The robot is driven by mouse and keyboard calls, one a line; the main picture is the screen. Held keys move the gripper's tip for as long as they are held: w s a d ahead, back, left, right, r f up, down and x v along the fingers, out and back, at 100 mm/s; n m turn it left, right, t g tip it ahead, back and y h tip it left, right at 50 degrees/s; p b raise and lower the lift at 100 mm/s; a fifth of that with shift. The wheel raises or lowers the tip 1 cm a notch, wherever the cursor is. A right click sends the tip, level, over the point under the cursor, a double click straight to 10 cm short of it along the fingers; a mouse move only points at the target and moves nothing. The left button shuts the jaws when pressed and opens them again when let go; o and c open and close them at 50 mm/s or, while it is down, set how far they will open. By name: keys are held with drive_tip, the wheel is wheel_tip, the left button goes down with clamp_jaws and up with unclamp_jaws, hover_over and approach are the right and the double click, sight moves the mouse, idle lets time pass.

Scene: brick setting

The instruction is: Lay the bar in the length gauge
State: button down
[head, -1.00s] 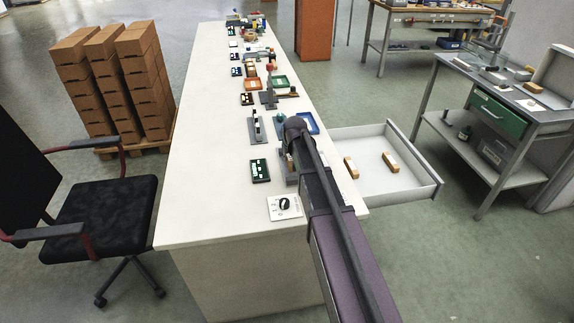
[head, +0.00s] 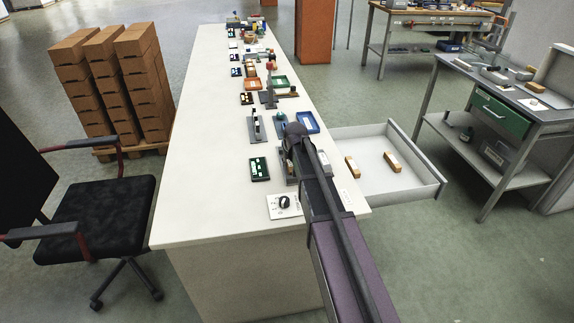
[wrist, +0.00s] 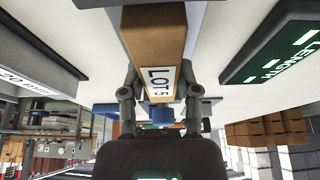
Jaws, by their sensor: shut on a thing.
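My gripper (wrist: 160,97) is shut on a brown wooden bar (wrist: 153,32) with a white "LOT 5" label. In the head view my gripper, the bar and much of the grey length gauge (head: 283,168) are hidden by my dark arm. A dark green "LENGTH" board (wrist: 285,50) is at the right of the wrist view; in the head view it lies left of the gauge. I cannot tell whether the bar touches the gauge.
An open white drawer (head: 372,174) at the bench's right side holds two wooden bars (head: 392,161). A white plate with a black knob (head: 284,203) lies near the bench's front. Other gauges and trays line the white bench (head: 205,170), whose left strip is clear. A chair (head: 95,205) stands left.

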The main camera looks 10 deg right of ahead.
drive_tip(key=shift+f, duration=0.15)
drive_tip(key=shift+c, duration=1.7)
unclamp_jaws()
drive_tip(key=p+v, duration=1.1)
drive_tip(key=v, duration=0.1)
drive_tip(key=shift+r, duration=0.25)
drive_tip(key=s+a+f+g, duration=0.1)
drive_tip(key=s+g, duration=0.3)
drive_tip(key=s, duration=2)
drive_tip(key=shift+s+f+g, duration=0.25)
drive_tip(key=shift+g, duration=0.05)
